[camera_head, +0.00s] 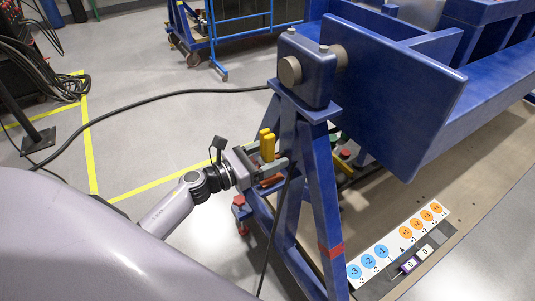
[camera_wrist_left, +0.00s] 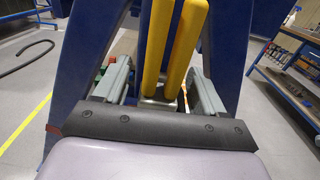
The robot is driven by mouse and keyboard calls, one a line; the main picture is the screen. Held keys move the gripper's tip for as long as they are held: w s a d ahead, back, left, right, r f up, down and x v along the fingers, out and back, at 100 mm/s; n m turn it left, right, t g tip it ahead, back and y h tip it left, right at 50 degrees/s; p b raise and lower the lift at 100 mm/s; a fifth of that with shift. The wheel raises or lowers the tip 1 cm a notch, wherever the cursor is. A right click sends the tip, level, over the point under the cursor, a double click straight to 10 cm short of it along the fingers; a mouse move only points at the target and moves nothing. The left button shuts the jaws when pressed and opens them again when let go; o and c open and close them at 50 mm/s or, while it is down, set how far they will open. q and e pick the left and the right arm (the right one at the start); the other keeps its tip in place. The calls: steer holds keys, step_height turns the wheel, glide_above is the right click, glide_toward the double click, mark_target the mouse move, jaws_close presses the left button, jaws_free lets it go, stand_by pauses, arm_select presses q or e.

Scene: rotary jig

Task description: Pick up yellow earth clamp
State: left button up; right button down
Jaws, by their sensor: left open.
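The yellow earth clamp (camera_head: 267,146) shows as two upright yellow handles at the blue jig stand in the head view. In the left wrist view the two yellow handles (camera_wrist_left: 157,45) rise side by side in the middle. My left gripper (camera_head: 268,166) is open at the clamp. In the left wrist view its grey fingers (camera_wrist_left: 160,88) stand on either side of the handles, with gaps visible. The clamp's lower part is largely hidden by the gripper. My right gripper is not in view.
The blue A-shaped stand (camera_head: 318,180) rises close beside the gripper, with the large blue jig beam (camera_head: 400,90) to its right. A black cable (camera_head: 150,98) runs across the floor to the stand. A numbered scale board (camera_head: 400,245) lies at lower right. Open floor lies left.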

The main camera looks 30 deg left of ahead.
arm_select(q)
steer(key=shift+w+d, duration=0.35)
steer(key=shift+w, duration=0.2)
steer(key=c, duration=1.2)
jaws_close()
steer(key=shift+a+r, duration=0.1)
steer(key=shift+r, duration=0.05)
